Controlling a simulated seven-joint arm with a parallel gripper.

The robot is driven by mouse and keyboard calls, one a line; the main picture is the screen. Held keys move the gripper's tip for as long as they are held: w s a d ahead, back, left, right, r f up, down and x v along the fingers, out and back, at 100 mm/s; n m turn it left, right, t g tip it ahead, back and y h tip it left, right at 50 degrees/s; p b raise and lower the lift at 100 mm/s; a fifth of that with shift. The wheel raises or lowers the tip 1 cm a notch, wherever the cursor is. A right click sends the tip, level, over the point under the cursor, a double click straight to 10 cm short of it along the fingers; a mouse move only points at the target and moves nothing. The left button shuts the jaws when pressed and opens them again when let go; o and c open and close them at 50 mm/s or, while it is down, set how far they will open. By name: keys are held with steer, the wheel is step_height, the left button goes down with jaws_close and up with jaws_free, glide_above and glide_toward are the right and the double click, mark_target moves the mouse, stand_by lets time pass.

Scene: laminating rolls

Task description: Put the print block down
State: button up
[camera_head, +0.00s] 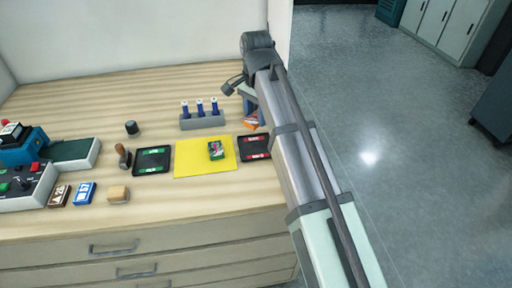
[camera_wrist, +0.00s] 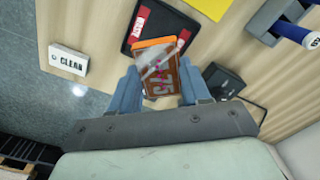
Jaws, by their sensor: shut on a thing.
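The print block (camera_wrist: 160,70) is an orange-edged, brown block with a clear-looking face and the figure 75 on it. My gripper (camera_wrist: 158,82) is shut on it, one blue-grey finger on each side, in the wrist view. In the head view the block's orange part (camera_head: 250,123) shows under my gripper (camera_head: 249,108), near the worktop's right edge and behind the black tray with red labels (camera_head: 248,154). The wrist view shows that tray (camera_wrist: 185,34) beyond the block. I cannot tell how far the block is above the worktop.
A yellow mat (camera_head: 190,165) carries a green-and-dark block (camera_head: 216,151). A black tray with green labels (camera_head: 152,169) lies left of it. A grey rack (camera_head: 203,122) holds blue bottles. A white CLEAN block (camera_wrist: 68,62) lies near the worktop edge.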

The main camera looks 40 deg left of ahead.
mark_target(256, 147)
steer(key=m, duration=0.7)
steer(key=shift+d+f+m, duration=0.1)
steer(key=shift+m, duration=0.2)
steer(key=shift+f, duration=4.9)
steer(key=shift+f, duration=0.1)
steer(key=o, duration=1)
steer(key=shift+o, duration=0.2)
step_height(256, 147, up, 12)
steer(key=shift+r, duration=0.1)
